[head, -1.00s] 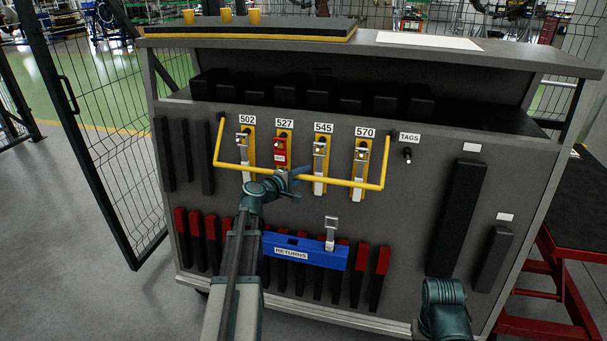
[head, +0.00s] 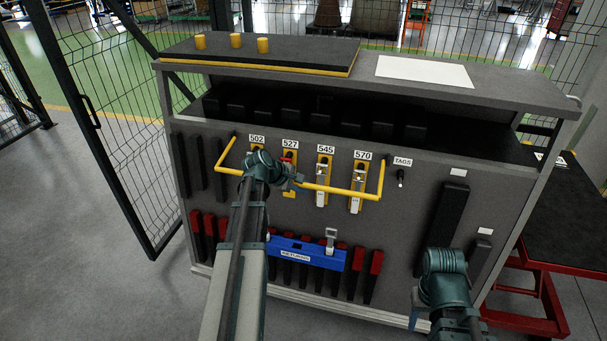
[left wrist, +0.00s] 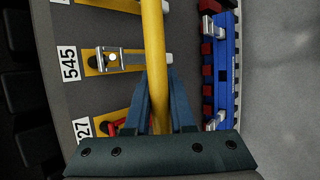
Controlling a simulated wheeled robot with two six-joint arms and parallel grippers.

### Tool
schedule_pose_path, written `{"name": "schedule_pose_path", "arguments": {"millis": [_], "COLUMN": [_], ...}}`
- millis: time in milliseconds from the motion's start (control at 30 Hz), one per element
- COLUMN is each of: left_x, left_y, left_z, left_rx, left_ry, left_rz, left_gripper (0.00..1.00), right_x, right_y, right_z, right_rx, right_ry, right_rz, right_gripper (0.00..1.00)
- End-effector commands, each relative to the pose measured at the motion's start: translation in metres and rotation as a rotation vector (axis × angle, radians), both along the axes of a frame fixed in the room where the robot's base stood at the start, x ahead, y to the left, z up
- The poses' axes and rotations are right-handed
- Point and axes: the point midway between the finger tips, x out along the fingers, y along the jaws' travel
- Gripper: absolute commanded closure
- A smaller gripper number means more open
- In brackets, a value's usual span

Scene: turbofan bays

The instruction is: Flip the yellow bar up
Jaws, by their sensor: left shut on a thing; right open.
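The yellow bar (head: 340,191) is a wide U-shaped rail across the front of the grey cabinet, below the labels 502 to 570. Its side arms run up to pivots at both ends. My left gripper (head: 297,182) is shut on the bar's cross rail, left of its middle. In the left wrist view the blue fingers (left wrist: 160,108) sit on either side of the bar (left wrist: 154,50). My right gripper (head: 414,318) is low at the bottom right, away from the bar and open; its fingers are mostly hidden behind its wrist.
Latches 545 (head: 322,168) and 570 (head: 358,175) sit behind the bar; 502 and 527 are partly covered by my left arm. A blue RETURNS tray (head: 290,257) hangs below. A red-framed stand (head: 535,290) is right, a mesh fence left.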

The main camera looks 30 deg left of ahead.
Motion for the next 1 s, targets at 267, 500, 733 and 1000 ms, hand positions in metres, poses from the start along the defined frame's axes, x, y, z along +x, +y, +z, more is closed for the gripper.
{"name": "schedule_pose_path", "arguments": {"millis": [267, 500, 733, 1000], "left_x": [-0.003, -0.001, 0.002, 0.018], "left_y": [0.000, 0.001, 0.001, 0.005], "left_z": [0.050, 0.080, 0.108, 0.141], "left_rx": [-0.060, -0.113, -0.120, -0.121], "left_ry": [0.252, 0.468, 0.505, 0.504], "left_rz": [0.000, -0.001, 0.001, 0.000], "left_gripper": [1.00, 1.00, 1.00, 1.00], "right_x": [0.000, 0.000, 0.000, 0.000], "right_y": [0.000, 0.000, 0.000, 0.000], "right_z": [0.076, 0.119, 0.149, 0.181], "right_rx": [0.000, 0.000, 0.000, 0.001], "right_ry": [0.000, 0.000, 0.000, 0.000], "right_rz": [0.000, 0.001, 0.002, -0.004], "right_gripper": [0.50, 0.50, 0.50, 0.50]}}
